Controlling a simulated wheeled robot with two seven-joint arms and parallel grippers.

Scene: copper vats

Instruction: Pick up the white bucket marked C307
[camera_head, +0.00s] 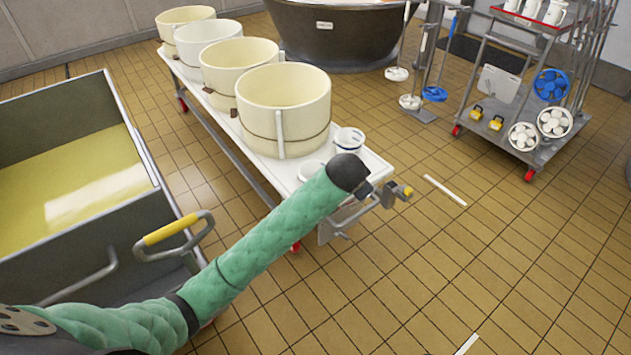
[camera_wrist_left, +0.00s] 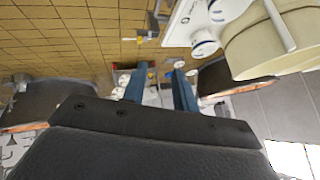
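Two small white buckets stand at the near end of a white-topped trolley (camera_head: 372,165). One white bucket (camera_head: 348,139) with a dark band shows clearly; the other white bucket (camera_head: 309,170) is partly hidden by my left arm. In the left wrist view, which looks inverted, one bucket (camera_wrist_left: 204,46) is at the upper right and another (camera_wrist_left: 226,10) is at the top edge. No C307 marking is readable. My left gripper (camera_wrist_left: 159,76) has its two blue fingers apart, with nothing held between them. In the head view its fingers are hidden behind my dark wrist. My right gripper is out of view.
Several large cream tubs (camera_head: 285,100) fill the trolley behind the buckets. A brass-coloured fitting (camera_head: 403,192) sticks out at its near corner. A steel vat (camera_head: 150,200) with yellow liquid stands left. A rack (camera_head: 515,110) is at the back right.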

